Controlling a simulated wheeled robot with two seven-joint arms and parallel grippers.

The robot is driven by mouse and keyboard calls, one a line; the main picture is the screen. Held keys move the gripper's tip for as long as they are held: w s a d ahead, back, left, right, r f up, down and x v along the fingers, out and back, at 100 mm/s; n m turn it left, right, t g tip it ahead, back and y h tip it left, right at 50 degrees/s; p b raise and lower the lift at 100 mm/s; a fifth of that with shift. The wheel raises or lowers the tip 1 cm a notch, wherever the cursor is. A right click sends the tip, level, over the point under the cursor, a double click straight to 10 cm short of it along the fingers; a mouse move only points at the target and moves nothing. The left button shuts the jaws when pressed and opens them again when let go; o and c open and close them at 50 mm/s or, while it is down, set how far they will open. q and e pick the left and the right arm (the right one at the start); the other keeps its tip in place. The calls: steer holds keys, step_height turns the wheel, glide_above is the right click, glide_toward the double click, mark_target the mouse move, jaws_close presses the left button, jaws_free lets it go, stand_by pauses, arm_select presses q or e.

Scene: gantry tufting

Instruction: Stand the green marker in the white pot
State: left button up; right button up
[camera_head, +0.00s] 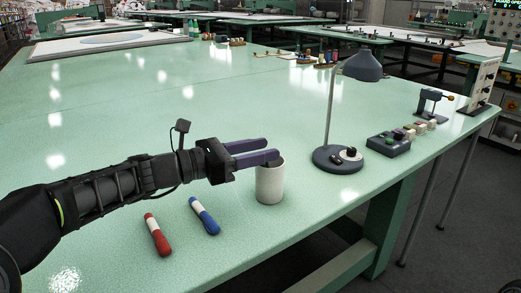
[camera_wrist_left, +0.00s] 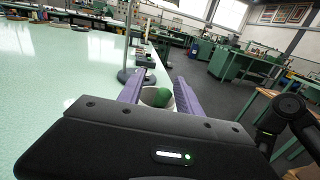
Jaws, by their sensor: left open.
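The white pot (camera_head: 270,185) stands upright near the table's front edge in the head view. My left gripper (camera_head: 271,149) is open, its two purple fingers reaching level across the pot's rim. In the left wrist view, the rounded end of the green marker (camera_wrist_left: 162,98) shows between the spread fingers, inside the pale rim of the pot (camera_wrist_left: 148,95). The marker's lower part is hidden, and the head view does not show the marker. My right gripper is in neither view.
A red-and-white marker (camera_head: 157,235) and a blue-and-white marker (camera_head: 204,216) lie on the green table (camera_head: 120,120) before my left arm. A desk lamp (camera_head: 337,158) stands right of the pot, with a control box (camera_head: 388,144) beyond it. The table's left side is largely clear.

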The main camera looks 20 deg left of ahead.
arm_select(q)
steer(key=p+v, duration=0.1)
steer(key=v, duration=0.6)
steer(key=shift+s+a, duration=0.25)
steer(key=shift+a, duration=0.05)
stand_by(0.9)
